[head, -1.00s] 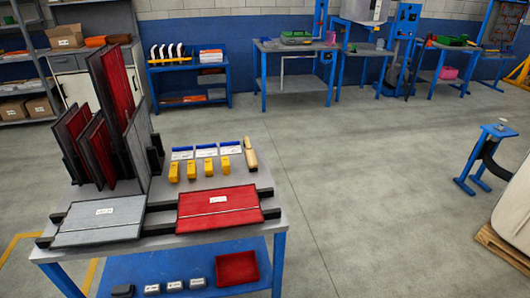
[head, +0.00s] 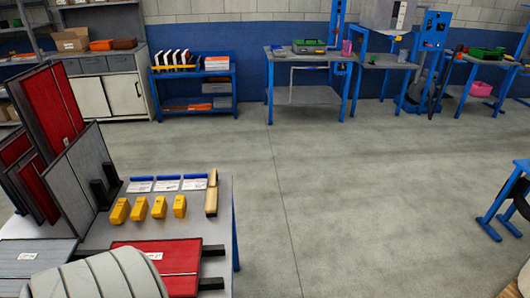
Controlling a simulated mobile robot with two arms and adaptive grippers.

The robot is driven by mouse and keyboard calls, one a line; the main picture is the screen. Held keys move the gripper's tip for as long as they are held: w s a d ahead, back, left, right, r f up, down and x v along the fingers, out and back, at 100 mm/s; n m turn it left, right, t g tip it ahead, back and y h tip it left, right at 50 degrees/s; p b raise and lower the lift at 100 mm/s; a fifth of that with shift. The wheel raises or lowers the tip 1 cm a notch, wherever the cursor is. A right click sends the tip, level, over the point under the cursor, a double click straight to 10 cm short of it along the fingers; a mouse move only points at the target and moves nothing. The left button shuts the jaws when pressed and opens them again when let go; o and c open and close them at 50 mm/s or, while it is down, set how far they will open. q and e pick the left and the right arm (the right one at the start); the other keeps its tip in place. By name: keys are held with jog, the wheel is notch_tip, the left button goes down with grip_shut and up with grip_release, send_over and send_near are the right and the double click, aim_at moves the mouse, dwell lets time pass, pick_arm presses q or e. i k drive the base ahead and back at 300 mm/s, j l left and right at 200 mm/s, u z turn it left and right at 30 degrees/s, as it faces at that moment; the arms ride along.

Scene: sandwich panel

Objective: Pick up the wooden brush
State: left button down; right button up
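The wooden brush (head: 211,194) lies at the right edge of the grey-topped table (head: 222,225), right of a row of yellow blocks. It has a light tan wooden body, long and narrow, pointing away from me. Nothing touches it that I can see. Neither of my grippers shows in the head view. A pale ribbed shape, which looks like part of my own arm, covers the table's near left.
Yellow blocks (head: 139,208) and blue-topped white packs (head: 168,184) sit left of the brush. A red panel (head: 163,258) lies in front, and upright panels (head: 82,174) stand at left. Floor (head: 350,220) right of the table is clear.

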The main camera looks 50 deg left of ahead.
aim_at(213, 192)
jog(key=i, duration=0.55)
jog(key=i+l+u, duration=0.1)
jog(key=i, duration=0.45)
